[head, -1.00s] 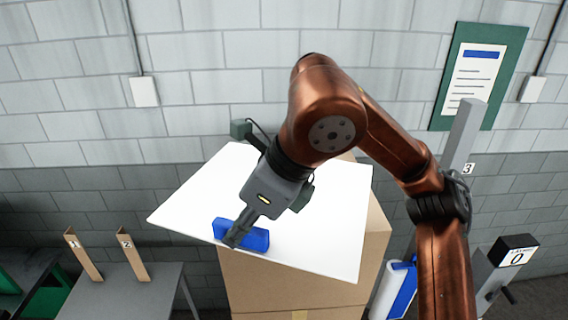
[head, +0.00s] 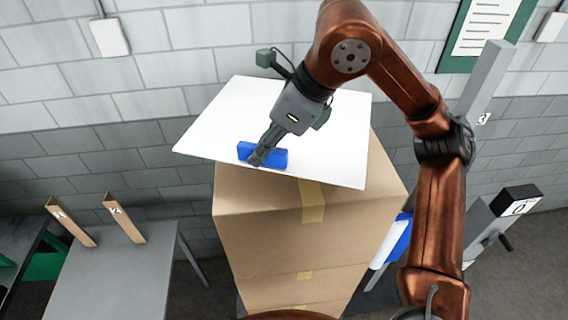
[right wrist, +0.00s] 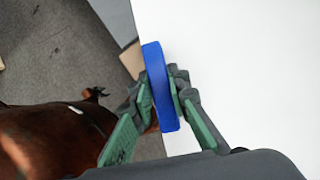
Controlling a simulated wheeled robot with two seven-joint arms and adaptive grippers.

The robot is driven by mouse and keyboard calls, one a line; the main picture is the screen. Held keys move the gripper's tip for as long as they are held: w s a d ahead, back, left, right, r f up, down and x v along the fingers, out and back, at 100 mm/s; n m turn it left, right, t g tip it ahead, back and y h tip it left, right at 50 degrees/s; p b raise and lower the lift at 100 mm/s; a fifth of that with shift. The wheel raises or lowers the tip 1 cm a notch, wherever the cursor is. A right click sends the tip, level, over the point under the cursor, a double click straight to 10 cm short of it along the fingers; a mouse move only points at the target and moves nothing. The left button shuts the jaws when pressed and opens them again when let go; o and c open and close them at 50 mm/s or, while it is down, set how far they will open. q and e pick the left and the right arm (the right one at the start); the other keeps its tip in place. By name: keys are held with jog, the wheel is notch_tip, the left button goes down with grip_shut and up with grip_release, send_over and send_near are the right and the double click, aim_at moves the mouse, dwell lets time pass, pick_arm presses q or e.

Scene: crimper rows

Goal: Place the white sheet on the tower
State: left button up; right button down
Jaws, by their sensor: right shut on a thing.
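The white sheet (head: 215,133) is a flat panel with a blue grip block (head: 279,159) near its front edge. My right gripper (head: 256,160) is shut on the blue block; the right wrist view shows the block (right wrist: 161,88) between the two fingers (right wrist: 163,95), with the sheet (right wrist: 245,70) to the right. The tower (head: 270,255) is a stack of taped cardboard boxes. The sheet lies over the back of its top and sticks out to the left; a front strip of the top is bare. I cannot tell whether sheet and tower touch. My left gripper is not in view.
A grey table (head: 110,270) with two numbered brown uprights stands at the left. A grey post (head: 487,80) and a black-topped counter box (head: 518,200) stand at the right, near a blue and white object (head: 392,243). A block wall is behind.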

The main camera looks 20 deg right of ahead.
jog(key=w+d+f+b, duration=0.1)
jog(key=f, duration=0.1)
jog(key=w+d+f+b, duration=0.1)
jog(key=d+f, duration=0.1)
jog(key=shift+w+d+b, duration=0.1)
jog(key=shift+w+b, duration=0.05)
jog(key=shift+b, duration=0.25)
jog(key=shift+s+d+f+b, duration=0.2)
jog(key=shift+d+f+b, duration=0.3)
jog(key=shift+f+b, duration=0.2)
jog(key=shift+w+d+f, duration=0.1)
jog(key=shift+d, duration=0.1)
jog(key=f+b, duration=0.4)
jog(key=shift+w+d, duration=0.1)
jog(key=shift+d, duration=0.25)
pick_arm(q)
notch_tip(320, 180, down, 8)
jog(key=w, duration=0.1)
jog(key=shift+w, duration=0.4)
pick_arm(e)
jog(key=shift+w+r, duration=0.1)
jog(key=shift+w, duration=0.05)
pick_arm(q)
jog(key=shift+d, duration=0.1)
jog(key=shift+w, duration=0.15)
pick_arm(e)
jog(key=c, duration=1.8)
grip_release()
jog(key=shift+c, duration=0.2)
